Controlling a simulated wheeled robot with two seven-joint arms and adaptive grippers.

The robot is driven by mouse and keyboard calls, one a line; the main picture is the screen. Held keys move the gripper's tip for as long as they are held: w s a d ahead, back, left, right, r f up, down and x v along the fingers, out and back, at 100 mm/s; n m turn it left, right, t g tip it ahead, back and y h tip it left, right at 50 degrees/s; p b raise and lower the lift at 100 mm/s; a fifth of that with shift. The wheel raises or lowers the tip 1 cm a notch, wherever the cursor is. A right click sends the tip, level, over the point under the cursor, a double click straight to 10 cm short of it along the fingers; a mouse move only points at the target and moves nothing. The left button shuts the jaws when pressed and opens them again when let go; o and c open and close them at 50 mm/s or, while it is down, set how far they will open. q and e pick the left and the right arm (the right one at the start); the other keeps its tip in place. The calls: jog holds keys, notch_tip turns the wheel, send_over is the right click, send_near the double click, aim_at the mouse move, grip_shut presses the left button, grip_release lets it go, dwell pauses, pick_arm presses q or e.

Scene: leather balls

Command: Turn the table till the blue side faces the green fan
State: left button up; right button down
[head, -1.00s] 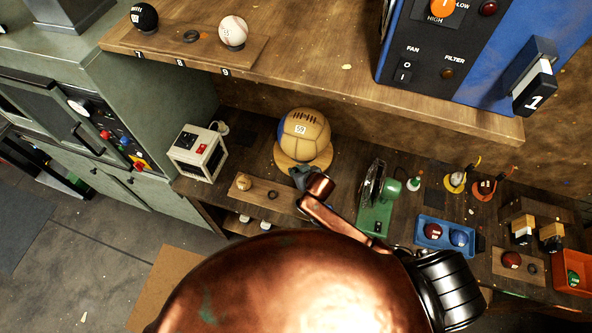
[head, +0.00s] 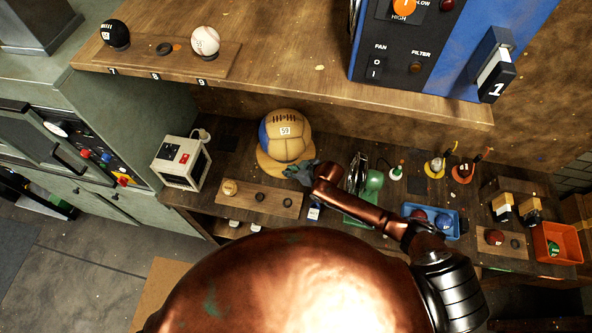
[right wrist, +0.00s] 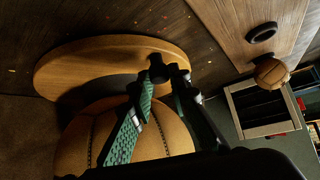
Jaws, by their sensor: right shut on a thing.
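The round wooden turntable (head: 268,164) stands on the lower bench. A tan leather ball (head: 292,147) with label 59 rests on it. The ball's blue side (head: 264,138) shows at its left, away from the green fan (head: 372,184), which stands to the right, partly hidden by my arm. My right gripper (head: 303,172) is at the turntable's front right edge. In the right wrist view its fingers (right wrist: 158,72) are closed on a small dark knob (right wrist: 158,66) at the turntable's rim (right wrist: 90,58), beside the ball (right wrist: 80,140). My left gripper is not in view.
A plank (head: 276,200) with a small ball and dark rings lies in front of the turntable. A white box (head: 181,162) stands to its left. A blue tray (head: 430,217) with balls lies right of the fan. The upper shelf (head: 300,75) overhangs behind.

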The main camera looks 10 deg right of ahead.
jog(key=shift+w+d+n, duration=0.1)
jog(key=shift+d+n, duration=0.2)
jog(key=shift+d, duration=0.15)
jog(key=shift+d+y, duration=0.15)
jog(key=shift+y, duration=0.15)
jog(key=shift+d+g, duration=0.15)
jog(key=shift+g, duration=0.15)
jog(key=c, duration=2.2)
grip_release()
jog(key=o, duration=0.4)
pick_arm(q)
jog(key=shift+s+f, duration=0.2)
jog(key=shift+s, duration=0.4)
pick_arm(e)
jog(key=v, duration=1.2)
jog(key=shift+f, duration=0.1)
